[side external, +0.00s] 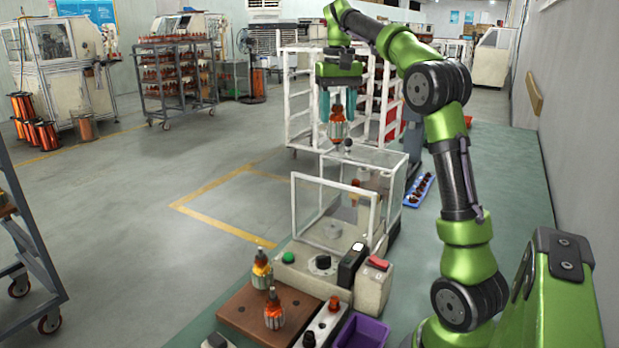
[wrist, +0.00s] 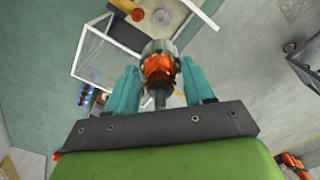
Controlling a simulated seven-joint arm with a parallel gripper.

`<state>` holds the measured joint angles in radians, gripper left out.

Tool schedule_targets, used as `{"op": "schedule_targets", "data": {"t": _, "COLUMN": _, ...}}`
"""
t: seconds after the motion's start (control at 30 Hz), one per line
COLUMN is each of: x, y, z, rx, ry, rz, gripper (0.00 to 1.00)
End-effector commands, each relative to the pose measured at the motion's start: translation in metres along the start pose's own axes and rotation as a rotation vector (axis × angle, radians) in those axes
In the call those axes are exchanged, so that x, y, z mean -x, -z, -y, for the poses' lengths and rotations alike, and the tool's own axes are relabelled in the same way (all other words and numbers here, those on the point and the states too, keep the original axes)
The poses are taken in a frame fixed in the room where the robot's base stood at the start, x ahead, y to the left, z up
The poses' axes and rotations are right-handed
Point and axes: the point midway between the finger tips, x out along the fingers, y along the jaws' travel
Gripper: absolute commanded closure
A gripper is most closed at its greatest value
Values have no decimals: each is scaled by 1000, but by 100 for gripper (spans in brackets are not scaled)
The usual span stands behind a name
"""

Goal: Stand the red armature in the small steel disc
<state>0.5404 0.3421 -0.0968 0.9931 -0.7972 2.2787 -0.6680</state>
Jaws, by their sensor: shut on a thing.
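My gripper (side external: 338,104), with teal fingers, is shut on the red armature (side external: 338,124) and holds it upright in the air above the clear-walled machine. The wrist view shows the armature (wrist: 159,68) between the two fingers, its shaft pointing back toward the palm. A flat grey disc (side external: 332,232) lies inside the white-framed enclosure, well below and in front of the armature; it looks like the small steel disc, seen through the clear panel. The armature is apart from it.
The white-framed clear enclosure (side external: 295,208) stands under the gripper. In front are a control box (side external: 302,272), a brown board (side external: 240,313) with two armatures, and a purple bin (side external: 365,330). A blue tray (side external: 422,184) of small parts lies behind. Open floor is at left.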

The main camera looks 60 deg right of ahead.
Motion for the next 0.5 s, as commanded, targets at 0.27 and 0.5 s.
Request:
{"op": "schedule_targets", "data": {"t": 0.27, "x": -61, "y": -2, "z": 1, "rx": 1, "ry": 2, "rz": 4, "gripper": 93}}
{"op": "schedule_targets", "data": {"t": 0.5, "x": -132, "y": -2, "z": 2, "rx": -3, "ry": 4, "rz": 3, "gripper": 93}}
